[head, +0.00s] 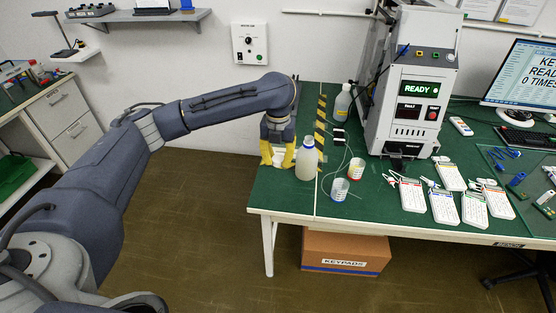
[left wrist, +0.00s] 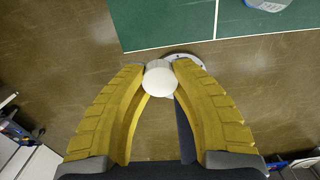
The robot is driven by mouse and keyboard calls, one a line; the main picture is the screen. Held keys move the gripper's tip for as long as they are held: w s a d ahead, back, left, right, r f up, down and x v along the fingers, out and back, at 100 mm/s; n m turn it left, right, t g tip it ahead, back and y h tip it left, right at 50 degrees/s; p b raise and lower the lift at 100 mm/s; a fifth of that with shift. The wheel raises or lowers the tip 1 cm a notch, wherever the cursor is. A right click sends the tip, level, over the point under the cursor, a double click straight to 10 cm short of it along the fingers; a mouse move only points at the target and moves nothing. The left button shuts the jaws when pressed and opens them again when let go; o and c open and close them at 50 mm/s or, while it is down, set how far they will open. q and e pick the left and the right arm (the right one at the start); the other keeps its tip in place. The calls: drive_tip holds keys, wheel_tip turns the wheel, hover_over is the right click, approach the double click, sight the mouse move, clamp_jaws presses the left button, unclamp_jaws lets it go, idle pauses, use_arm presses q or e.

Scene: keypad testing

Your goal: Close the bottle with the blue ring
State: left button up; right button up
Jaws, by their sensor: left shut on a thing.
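My left gripper (head: 278,157), with yellow fingers, is over the left end of the green table and points down. In the left wrist view its fingertips (left wrist: 160,80) are shut on a white round cap-like piece (left wrist: 159,78). A pale bottle (head: 306,162) with a whitish top stands just right of the fingers in the head view. Another bottle (head: 342,104) stands farther back by the striped tape. A cup with a blue ring (head: 340,190) and a cup with a red ring (head: 356,169) stand to the right. My right gripper is not in view.
A grey test machine (head: 410,85) reading READY stands behind the cups. Several white keypads (head: 445,206) lie on the right of the table (head: 285,195). A pale rounded thing (left wrist: 188,60) shows partly hidden behind the fingertips. A KEYPADS box (head: 345,252) sits below.

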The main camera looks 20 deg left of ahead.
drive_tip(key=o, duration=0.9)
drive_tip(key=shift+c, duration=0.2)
